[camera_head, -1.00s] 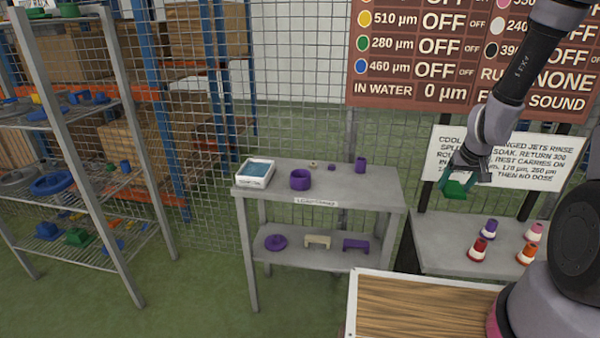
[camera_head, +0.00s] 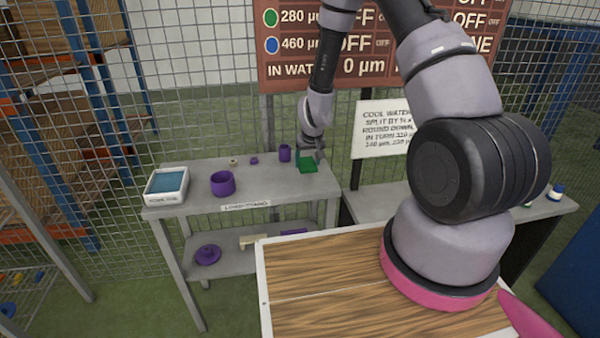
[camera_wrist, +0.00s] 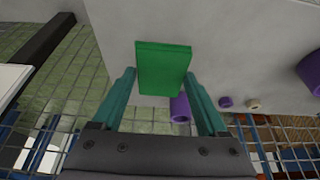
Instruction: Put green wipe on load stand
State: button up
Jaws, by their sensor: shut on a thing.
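The green wipe (camera_head: 307,166) is a flat green rectangle, and it shows large in the wrist view (camera_wrist: 164,65). My gripper (camera_head: 310,157) is shut on it, with teal fingers at either side in the wrist view (camera_wrist: 160,80). The wipe is over the right end of the top of the load stand (camera_head: 260,187), a grey two-level table with a label on its front edge. I cannot tell whether the wipe touches the top.
On the stand top are a white tray with blue inside (camera_head: 166,186), a purple cup (camera_head: 223,183), a cream ring (camera_head: 233,162), a small purple piece (camera_head: 254,160) and a purple cylinder (camera_head: 285,153) close to the wipe. The front right of the top is clear.

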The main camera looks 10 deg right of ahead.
aim_at(308, 180)
jog(key=shift+d+f, duration=0.1)
jog(key=shift+f, duration=2.25)
jog(key=shift+f, duration=0.15)
jog(key=o, duration=1.1)
jog(key=v, duration=1.2)
jog(key=shift+r, duration=0.3)
